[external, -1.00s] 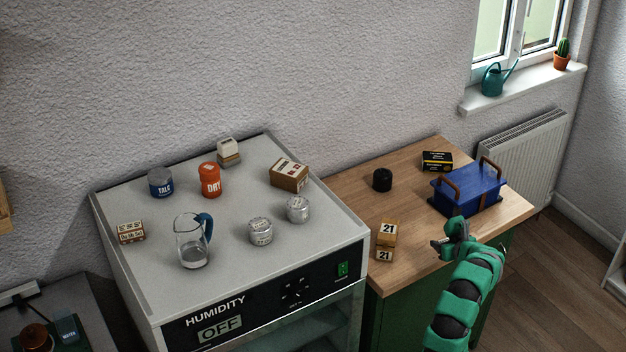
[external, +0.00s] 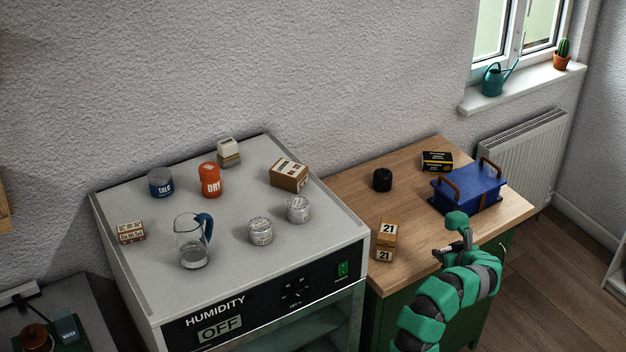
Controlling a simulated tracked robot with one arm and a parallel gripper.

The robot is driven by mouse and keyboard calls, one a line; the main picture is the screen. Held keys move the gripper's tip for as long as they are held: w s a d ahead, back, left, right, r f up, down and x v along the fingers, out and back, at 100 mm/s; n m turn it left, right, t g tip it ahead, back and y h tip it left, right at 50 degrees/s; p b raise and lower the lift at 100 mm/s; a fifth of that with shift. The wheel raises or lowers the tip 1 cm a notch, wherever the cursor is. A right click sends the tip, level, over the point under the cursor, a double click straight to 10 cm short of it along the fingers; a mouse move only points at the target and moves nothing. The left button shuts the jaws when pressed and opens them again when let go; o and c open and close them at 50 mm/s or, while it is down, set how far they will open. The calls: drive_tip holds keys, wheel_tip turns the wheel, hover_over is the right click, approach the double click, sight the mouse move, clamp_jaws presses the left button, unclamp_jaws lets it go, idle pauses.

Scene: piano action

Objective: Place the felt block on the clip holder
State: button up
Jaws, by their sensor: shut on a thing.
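My gripper (external: 444,250) is over the front right part of the wooden worktop (external: 345,190), in front of the blue box with brown handles (external: 468,190). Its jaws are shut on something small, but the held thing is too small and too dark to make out. I cannot pick out the felt block or the clip holder with certainty. A small cream-topped block (external: 229,146) stands on a grey-brown base at the back of the grey cabinet top (external: 130,195).
A black cylinder (external: 382,180) and a black-yellow box (external: 437,161) are farther back. A glass jug (external: 192,243), tins (external: 260,231) and an orange DRY can (external: 210,180) stand on the cabinet.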

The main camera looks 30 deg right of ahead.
drive_tip(key=w+d+r+n+y+p, duration=0.15)
drive_tip(key=w+r+p, duration=0.35)
drive_tip(key=w, duration=0.6)
drive_tip(key=w+d+r+n+y+p, duration=0.1)
drive_tip(key=w+d+r+p, duration=0.15)
drive_tip(key=w+p, duration=0.65)
drive_tip(key=p, duration=0.2)
hover_over(383, 172)
wheel_tip(383, 172, down, 3)
drive_tip(key=shift+w+d+r, duration=0.1)
drive_tip(key=shift+f+b, duration=1.45)
drive_tip(key=shift+f, duration=0.4)
drive_tip(key=shift+r, duration=0.1)
